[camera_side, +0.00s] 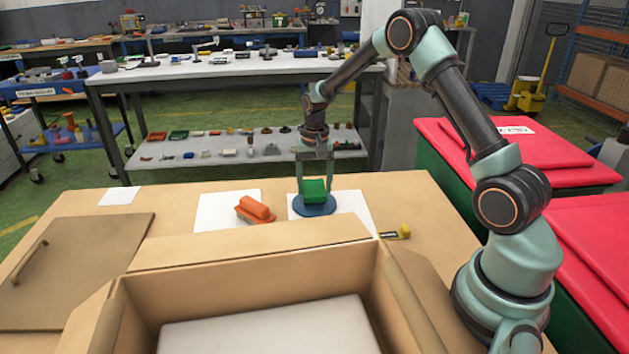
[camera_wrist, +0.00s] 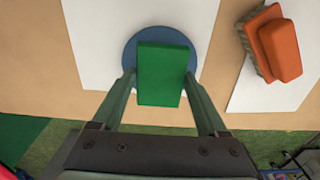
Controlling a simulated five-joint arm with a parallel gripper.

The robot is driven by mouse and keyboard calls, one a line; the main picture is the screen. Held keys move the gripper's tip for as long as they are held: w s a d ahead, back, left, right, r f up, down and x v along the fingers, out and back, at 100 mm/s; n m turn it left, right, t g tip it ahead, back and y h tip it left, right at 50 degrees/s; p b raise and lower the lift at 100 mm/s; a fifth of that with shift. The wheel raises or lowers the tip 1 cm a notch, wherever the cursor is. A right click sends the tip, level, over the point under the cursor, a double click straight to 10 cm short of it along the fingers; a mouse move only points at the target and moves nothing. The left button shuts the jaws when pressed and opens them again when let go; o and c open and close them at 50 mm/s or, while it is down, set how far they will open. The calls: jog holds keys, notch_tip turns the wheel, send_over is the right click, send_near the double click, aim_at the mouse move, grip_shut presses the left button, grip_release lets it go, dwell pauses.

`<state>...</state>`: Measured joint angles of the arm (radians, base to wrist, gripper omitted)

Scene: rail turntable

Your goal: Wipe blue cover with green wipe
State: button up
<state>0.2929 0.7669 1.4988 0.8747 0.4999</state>
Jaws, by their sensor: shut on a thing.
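The green wipe (camera_side: 314,190) is a small green block between the fingers of my gripper (camera_side: 315,182). In the wrist view the green wipe (camera_wrist: 162,74) covers the middle of the blue cover, and my gripper (camera_wrist: 162,84) is shut on its two sides. The blue cover (camera_side: 316,210) is a round blue disc lying on a white sheet. Its rim shows around the wipe in the wrist view (camera_wrist: 131,56). The wipe is right over the cover; whether they touch is hard to tell.
An orange-handled brush (camera_side: 256,209) lies on another white sheet (camera_side: 212,213) to the left. An open cardboard box (camera_side: 250,255) stands in front. A small yellow-and-black object (camera_side: 396,232) lies to the right. A tan board with a handle (camera_side: 75,265) is at left.

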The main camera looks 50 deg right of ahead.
jog(key=shift+f, duration=0.1)
jog(key=shift+w+a, duration=0.85)
jog(key=shift+a, duration=0.05)
jog(key=shift+s+d+f, duration=0.15)
jog(key=shift+s+d, duration=1.6)
jog(key=shift+s, duration=0.05)
jog(key=shift+w+a, duration=1.8)
jog(key=shift+s+d+r, duration=0.15)
jog(key=shift+s+d, duration=0.7)
jog(key=shift+d, duration=0.05)
jog(key=shift+s+d+r, duration=0.1)
jog(key=shift+s+d, duration=0.7)
jog(key=shift+d, duration=0.05)
jog(key=shift+w+a+f, duration=0.1)
jog(key=shift+w+a, duration=1.6)
jog(key=shift+s+d+f, duration=0.1)
jog(key=shift+s+d, duration=1.65)
jog(key=shift+s, duration=0.05)
jog(key=shift+w+a, duration=1.75)
jog(key=shift+a, duration=0.05)
